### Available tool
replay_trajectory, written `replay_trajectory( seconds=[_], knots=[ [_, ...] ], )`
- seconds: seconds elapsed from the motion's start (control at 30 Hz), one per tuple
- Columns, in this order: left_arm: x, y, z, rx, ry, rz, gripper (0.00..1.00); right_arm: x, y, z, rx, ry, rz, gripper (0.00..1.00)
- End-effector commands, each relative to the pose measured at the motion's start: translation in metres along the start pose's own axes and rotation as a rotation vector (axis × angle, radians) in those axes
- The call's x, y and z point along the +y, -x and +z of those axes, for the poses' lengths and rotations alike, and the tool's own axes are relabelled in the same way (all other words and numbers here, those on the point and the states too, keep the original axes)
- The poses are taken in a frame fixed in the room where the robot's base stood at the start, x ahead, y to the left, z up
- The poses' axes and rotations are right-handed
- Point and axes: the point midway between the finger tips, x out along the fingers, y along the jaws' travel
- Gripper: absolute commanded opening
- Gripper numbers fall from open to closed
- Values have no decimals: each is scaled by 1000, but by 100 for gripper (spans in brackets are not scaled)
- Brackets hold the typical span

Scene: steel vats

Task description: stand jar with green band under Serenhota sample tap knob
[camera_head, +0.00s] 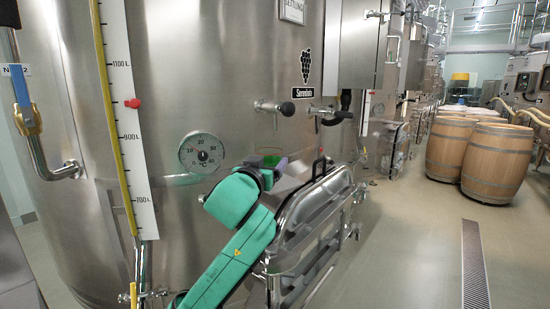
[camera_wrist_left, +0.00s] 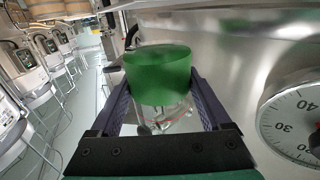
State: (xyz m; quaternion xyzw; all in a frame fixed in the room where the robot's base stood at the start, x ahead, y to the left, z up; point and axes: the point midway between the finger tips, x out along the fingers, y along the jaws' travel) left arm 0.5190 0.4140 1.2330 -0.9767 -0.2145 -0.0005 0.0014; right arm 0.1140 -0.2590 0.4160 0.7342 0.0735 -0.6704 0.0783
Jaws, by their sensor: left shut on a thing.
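The jar with the green band (camera_head: 268,159) is held in my left gripper (camera_head: 265,167), in front of the big steel vat. In the left wrist view the jar's green band (camera_wrist_left: 158,75) is large between the two dark fingers, with clear glass below it in the picture. My left gripper (camera_wrist_left: 160,98) is shut on it. The Serenhota label (camera_head: 305,92) is on the vat, with a grape emblem above. The jar appears below the left one. My right gripper is not in view.
A dial thermometer (camera_head: 201,153) is on the vat left of the jar; it also shows in the left wrist view (camera_wrist_left: 297,116). A steel manway door (camera_head: 315,215) juts out to the right, below the taps. Barrels (camera_head: 497,160) stand farther right on open floor.

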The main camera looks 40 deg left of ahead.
Motion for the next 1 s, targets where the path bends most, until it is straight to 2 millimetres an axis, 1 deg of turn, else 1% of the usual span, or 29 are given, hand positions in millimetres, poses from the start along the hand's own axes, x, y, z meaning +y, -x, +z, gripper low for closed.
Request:
replay_trajectory(
  seconds=[0.03, 0.1, 0.2, 0.23, 0.3, 0.4, 0.5, 0.7, 0.8, 0.83, 0.87, 0.9, 1.0],
  knots=[
    [-1, -16, -6, -1, -1, -4, 0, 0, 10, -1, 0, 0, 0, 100],
    [-1, -38, -6, 0, 0, -4, 0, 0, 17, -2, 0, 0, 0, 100],
    [-1, -59, -4, 0, 0, -2, 0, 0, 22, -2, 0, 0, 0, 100],
    [0, -62, -4, 1, 1, -1, 0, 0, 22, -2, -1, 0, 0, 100],
    [0, -67, 2, 1, 0, 0, 0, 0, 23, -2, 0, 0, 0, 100],
    [0, -68, 22, -4, -3, 0, 0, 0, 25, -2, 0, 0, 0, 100],
    [0, -67, 34, -1, -1, 0, 0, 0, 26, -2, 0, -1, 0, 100],
    [0, -67, 35, 2, 0, 0, 0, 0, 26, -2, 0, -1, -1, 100],
    [0, -67, 38, 2, 1, 0, 0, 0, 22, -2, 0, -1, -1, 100],
    [0, -67, 39, 1, 0, 0, 85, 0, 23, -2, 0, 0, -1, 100],
    [0, -67, 38, 1, 0, -1, 96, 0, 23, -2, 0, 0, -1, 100],
    [0, -67, 38, 1, 0, -1, 100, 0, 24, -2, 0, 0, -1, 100],
    [0, -67, 38, 1, 0, -1, 100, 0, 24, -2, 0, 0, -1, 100]
  ],
)
